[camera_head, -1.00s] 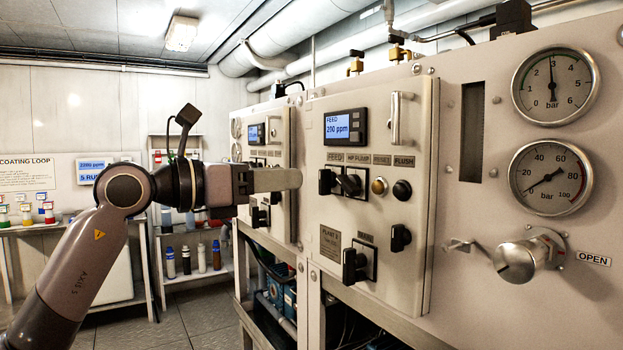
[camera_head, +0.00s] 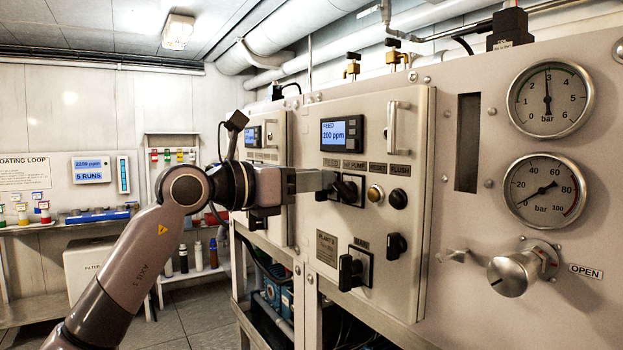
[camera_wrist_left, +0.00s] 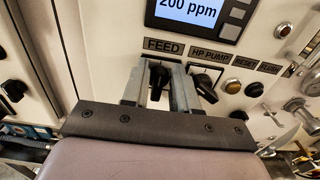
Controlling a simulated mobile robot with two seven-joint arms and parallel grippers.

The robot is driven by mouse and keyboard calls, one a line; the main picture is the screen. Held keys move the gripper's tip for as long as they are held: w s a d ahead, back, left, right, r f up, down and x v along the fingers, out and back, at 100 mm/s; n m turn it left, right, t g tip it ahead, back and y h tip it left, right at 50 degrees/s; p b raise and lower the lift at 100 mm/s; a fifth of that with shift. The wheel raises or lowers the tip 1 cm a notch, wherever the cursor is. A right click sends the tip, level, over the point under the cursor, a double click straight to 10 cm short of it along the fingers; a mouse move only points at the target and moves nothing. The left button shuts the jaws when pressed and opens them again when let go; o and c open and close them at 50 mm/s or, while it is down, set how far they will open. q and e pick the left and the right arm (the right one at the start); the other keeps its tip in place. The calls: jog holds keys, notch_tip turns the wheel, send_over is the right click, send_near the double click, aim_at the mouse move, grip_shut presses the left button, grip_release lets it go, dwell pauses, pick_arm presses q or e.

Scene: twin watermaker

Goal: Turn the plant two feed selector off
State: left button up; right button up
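The feed selector (camera_wrist_left: 158,76) is a black knob under the FEED label on the panel with the 200 ppm display. My left gripper (camera_head: 326,181) reaches the panel from the left, at this knob, and largely covers it in the head view. In the left wrist view, the two grey fingers of my left gripper (camera_wrist_left: 160,80) stand apart, one on each side of the knob. Whether they touch it is hard to tell. My right gripper is in neither view.
The HP pump knob (camera_head: 352,189) sits close to the right of my fingers. The reset button (camera_head: 375,193) and flush knob (camera_head: 398,198) follow. A similar panel (camera_head: 262,150) stands to the left. Another black selector (camera_head: 350,272) is lower down. Gauges (camera_head: 546,190) are at right.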

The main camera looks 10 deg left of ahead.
pick_arm(q)
grip_shut()
jog(key=shift+w+a+f+n+p, duration=0.15)
jog(key=shift+n+p, duration=0.8)
jog(key=shift+n, duration=1.05)
jog(key=shift+w+a+n+p, duration=0.15)
jog(key=shift+n+p, duration=0.75)
jog(key=shift+n, duration=1.1)
jog(key=shift+w+a+f+n+p, duration=0.15)
jog(key=shift+n+p, duration=0.8)
jog(key=shift+n, duration=1.05)
jog(key=shift+o, duration=1.8)
grip_release()
